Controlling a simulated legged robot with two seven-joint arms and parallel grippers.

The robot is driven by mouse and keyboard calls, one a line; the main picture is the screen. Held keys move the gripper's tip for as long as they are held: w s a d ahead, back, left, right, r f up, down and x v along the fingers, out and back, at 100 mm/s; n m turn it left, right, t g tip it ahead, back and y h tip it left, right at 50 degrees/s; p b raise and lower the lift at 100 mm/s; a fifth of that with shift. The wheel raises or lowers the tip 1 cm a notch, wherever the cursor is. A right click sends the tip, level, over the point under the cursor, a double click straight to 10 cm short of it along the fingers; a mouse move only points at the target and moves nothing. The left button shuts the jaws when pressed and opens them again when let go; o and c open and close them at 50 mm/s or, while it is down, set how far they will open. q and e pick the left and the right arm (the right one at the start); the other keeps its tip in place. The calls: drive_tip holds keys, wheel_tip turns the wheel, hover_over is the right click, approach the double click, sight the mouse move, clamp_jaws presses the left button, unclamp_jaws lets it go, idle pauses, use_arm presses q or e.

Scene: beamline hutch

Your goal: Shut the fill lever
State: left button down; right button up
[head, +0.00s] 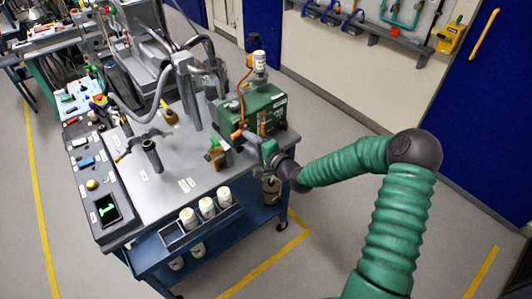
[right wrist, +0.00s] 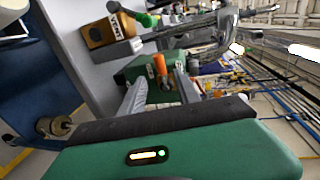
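An orange-handled lever (head: 237,134) sits at the front of a green box (head: 262,107) on the cart; I take it to be the fill lever, though I can read no label for it. In the right wrist view the orange handle (right wrist: 160,65) shows just beyond and between the two grey fingertips. My right gripper (right wrist: 161,84) is open, its fingers apart, with the green box behind. In the head view the green hand hides part of the box front, and whether a finger touches the handle cannot be told. My left gripper is not in view.
A brown VENT block (right wrist: 108,30) with a green knob stands close beside the gripper; it also shows in the head view (head: 217,157). White-capped bottles (head: 207,207) stand in a front rack. A control panel (head: 95,185) lines the cart's left edge. Floor right of the cart is clear.

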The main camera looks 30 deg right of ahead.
drive_tip(key=v, duration=1.2)
drive_tip(key=shift+d, duration=0.2)
drive_tip(key=s+a+f+n+g, duration=0.5)
drive_tip(key=a+f+n+g, duration=0.25)
drive_tip(key=f+n, duration=0.2)
drive_tip(key=s+a+r+n+g, duration=0.1)
drive_tip(key=s+a+n+g, duration=0.1)
drive_tip(key=s+a+n, duration=0.1)
drive_tip(key=s+a+r+n+g+h, duration=0.1)
drive_tip(key=s+a+r+n+g, duration=0.1)
drive_tip(key=s, duration=0.6)
drive_tip(key=a+n+g, duration=0.1)
drive_tip(key=a+n, duration=0.1)
drive_tip(key=shift+s+a+r+n+g, duration=0.2)
drive_tip(key=shift+s+a+n+g, duration=0.05)
drive_tip(key=shift+s+n+g, duration=0.1)
drive_tip(key=shift+a, duration=0.1)
